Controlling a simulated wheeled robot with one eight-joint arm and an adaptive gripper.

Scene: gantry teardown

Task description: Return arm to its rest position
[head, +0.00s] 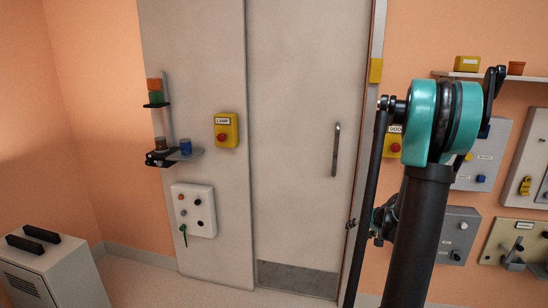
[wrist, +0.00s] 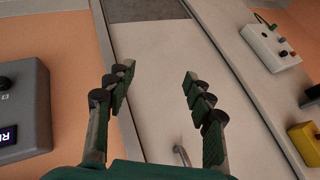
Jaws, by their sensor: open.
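My gripper (wrist: 158,90) shows in the wrist view with its two dark green jointed fingers spread apart and nothing between them. Beyond the fingers lies the grey door (wrist: 160,60), seen tilted, with its handle (wrist: 182,153) low in that picture. In the head view my arm stands up on the right, a dark column with a teal joint at the top. A thin dark link hangs down from that joint. My gripper is partly hidden behind the column there. The door (head: 300,120) is closed, and its handle (head: 335,150) is left of the arm.
A yellow button box (head: 226,131) and a white control panel (head: 194,211) are on the wall left of the door. Grey panels (head: 459,236) and a shelf (head: 500,76) are right of my arm. A grey cabinet (head: 60,270) stands at lower left.

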